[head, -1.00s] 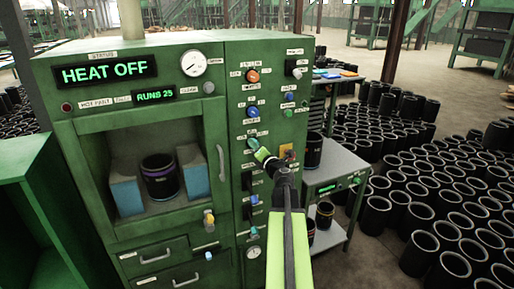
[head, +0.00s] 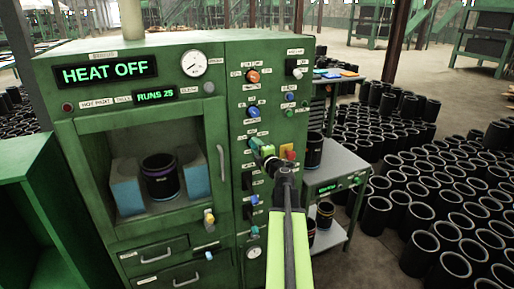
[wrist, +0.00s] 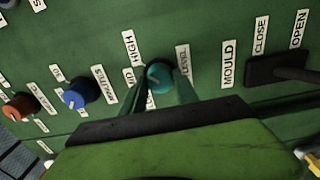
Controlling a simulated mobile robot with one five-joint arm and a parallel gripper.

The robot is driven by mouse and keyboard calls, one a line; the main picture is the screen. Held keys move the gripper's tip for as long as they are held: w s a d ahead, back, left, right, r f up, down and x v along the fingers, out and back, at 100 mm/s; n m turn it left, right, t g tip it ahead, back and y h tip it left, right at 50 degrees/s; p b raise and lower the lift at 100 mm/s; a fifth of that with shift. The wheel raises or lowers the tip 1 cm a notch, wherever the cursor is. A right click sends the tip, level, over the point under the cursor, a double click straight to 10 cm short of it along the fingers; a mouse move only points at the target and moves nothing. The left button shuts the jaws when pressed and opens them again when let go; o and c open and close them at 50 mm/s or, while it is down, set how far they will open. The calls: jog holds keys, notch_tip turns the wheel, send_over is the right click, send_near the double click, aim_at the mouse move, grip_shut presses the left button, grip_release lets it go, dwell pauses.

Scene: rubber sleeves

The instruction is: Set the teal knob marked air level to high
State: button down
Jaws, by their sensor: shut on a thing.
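The teal knob (wrist: 159,77) is on the green panel in the wrist view. Labels reading HIGH, a partly covered one ending in ID, and LEVEL stand around it. A small pale mark shows on its left side, but its exact setting is hard to read. My gripper (wrist: 161,88) is shut on the knob, with one finger on its left and one on its right. In the head view my gripper (head: 257,147) reaches the middle of the machine's control column and mostly hides the knob.
A blue knob (wrist: 80,95) and an orange knob (wrist: 19,107) lie to the left in the wrist view. A black lever (wrist: 276,71) marked MOULD, CLOSE and OPEN is to the right. In the head view, a grey table (head: 340,170) stands right of the machine.

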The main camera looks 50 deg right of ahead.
dwell(0.5)
jog(key=c, duration=0.9)
grip_release()
